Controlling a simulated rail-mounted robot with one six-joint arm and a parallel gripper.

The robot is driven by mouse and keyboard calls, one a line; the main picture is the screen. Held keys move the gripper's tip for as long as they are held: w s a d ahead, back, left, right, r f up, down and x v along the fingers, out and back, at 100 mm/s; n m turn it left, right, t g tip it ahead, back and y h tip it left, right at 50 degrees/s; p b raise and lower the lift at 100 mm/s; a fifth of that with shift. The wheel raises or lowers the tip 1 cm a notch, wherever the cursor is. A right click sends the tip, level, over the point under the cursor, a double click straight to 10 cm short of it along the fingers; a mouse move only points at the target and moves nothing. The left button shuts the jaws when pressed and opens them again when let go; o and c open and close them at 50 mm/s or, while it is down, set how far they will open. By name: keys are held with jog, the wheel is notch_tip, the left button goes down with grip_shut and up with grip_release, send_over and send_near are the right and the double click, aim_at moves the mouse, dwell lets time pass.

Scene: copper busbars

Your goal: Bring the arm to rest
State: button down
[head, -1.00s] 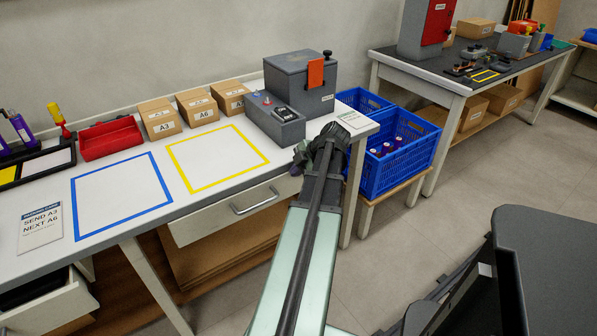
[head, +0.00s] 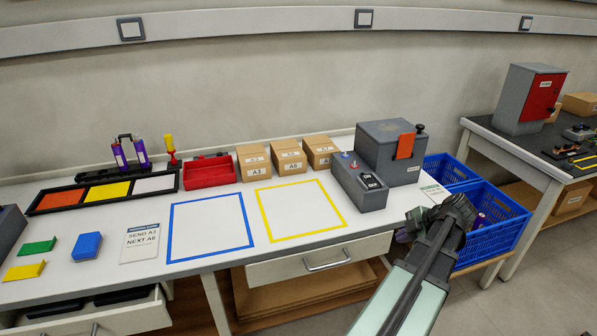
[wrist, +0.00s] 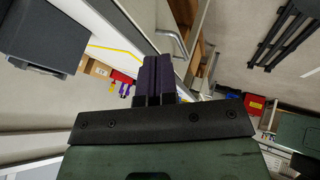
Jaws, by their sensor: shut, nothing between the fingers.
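My gripper (wrist: 157,68) shows in the wrist view with its dark purple fingers together and nothing between them. In the head view my arm reaches up from the bottom right, and its dark wrist end is in front of the white bench's (head: 105,212) right end. The fingers are mostly hidden there behind the wrist. The gripper appears clear of the things on the bench.
A grey machine (head: 393,152) with an orange flap stands behind the wrist. Blue crates (head: 492,226) stand to its right. The blue-outlined square (head: 210,226), yellow-outlined square (head: 298,210), boxes (head: 254,162) and red bin (head: 210,172) lie left. The drawer (head: 318,258) is below.

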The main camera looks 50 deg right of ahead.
jog(key=w+a+f+m+g, duration=0.3)
jog(key=w+a+m+g, duration=0.3)
jog(key=w+a+m, duration=1.2)
jog(key=w+a+n, duration=0.3)
jog(key=w+a, duration=0.1)
jog(key=a, duration=0.7)
jog(key=w+a+n+g, duration=0.15)
jog(key=w+a, duration=0.25)
jog(key=a, duration=0.7)
jog(key=w+a+n, duration=0.4)
jog(key=a, duration=0.8)
notch_tip(320, 180, up, 16)
jog(key=p, duration=1.6)
jog(key=shift+d+h+p, duration=0.3)
jog(key=shift+h, duration=0.1)
